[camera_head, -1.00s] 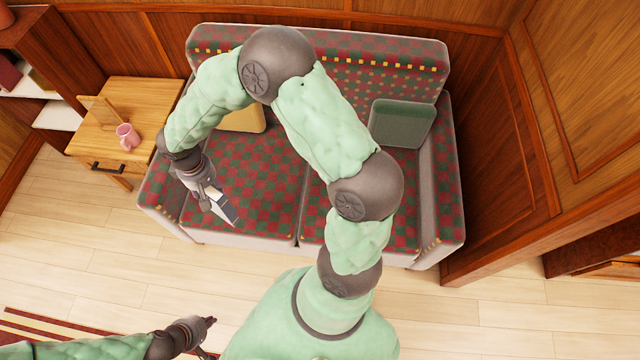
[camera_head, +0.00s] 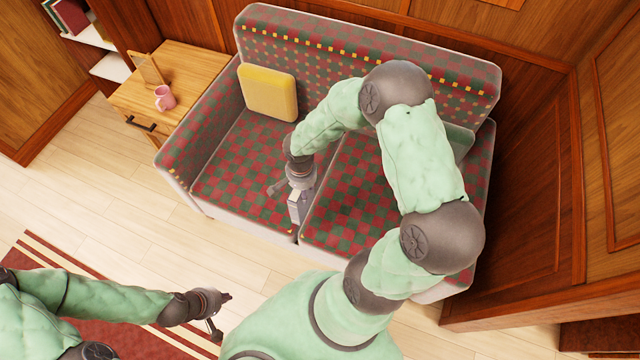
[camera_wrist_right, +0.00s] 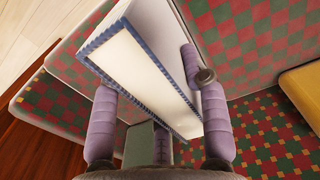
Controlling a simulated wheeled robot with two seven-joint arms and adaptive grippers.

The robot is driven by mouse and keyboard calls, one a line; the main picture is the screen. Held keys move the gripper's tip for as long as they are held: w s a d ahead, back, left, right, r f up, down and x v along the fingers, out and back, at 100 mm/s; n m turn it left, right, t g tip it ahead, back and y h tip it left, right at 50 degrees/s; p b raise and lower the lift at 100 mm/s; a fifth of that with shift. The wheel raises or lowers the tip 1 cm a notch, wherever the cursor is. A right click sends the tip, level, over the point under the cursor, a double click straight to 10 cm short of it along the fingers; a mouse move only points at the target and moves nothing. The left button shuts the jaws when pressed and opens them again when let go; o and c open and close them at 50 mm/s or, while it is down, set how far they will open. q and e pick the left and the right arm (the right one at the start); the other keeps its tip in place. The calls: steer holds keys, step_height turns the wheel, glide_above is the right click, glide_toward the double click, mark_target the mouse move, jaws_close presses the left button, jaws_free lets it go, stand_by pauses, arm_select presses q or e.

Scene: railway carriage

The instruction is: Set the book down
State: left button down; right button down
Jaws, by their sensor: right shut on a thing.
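The book (camera_head: 298,207) is a small pale grey shape in the head view, over the front of the sofa seat near the gap between the two seat cushions. My right gripper (camera_head: 297,187) is shut on it. In the right wrist view the book (camera_wrist_right: 145,75) shows cream page edges and a blue-edged cover, held tilted between the two purple fingers of the right gripper (camera_wrist_right: 158,125). I cannot tell whether the book touches the seat. My left gripper (camera_head: 222,315) is low at the front left, over the floor, with its fingers apart and empty.
The checked sofa (camera_head: 235,165) has a yellow cushion (camera_head: 268,93) at its left and a green cushion (camera_head: 460,140) partly behind my right arm. The left seat is mostly clear.

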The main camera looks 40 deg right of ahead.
steer(key=w+d+f+b, duration=0.2)
steer(key=d+f, duration=0.4)
steer(key=w+d+f+b, duration=0.2)
steer(key=d+f+b, duration=0.1)
steer(key=d+f, duration=0.3)
steer(key=shift+w+f+b, duration=0.15)
steer(key=shift+w+b, duration=0.1)
steer(key=shift+b, duration=0.05)
steer(key=shift+f, duration=0.1)
steer(key=c, duration=0.6)
jaws_free()
steer(key=shift+a+f, duration=0.1)
steer(key=shift+c, duration=0.2)
step_height(320, 180, up, 12)
steer(key=p, duration=0.5)
steer(key=shift+a, duration=0.15)
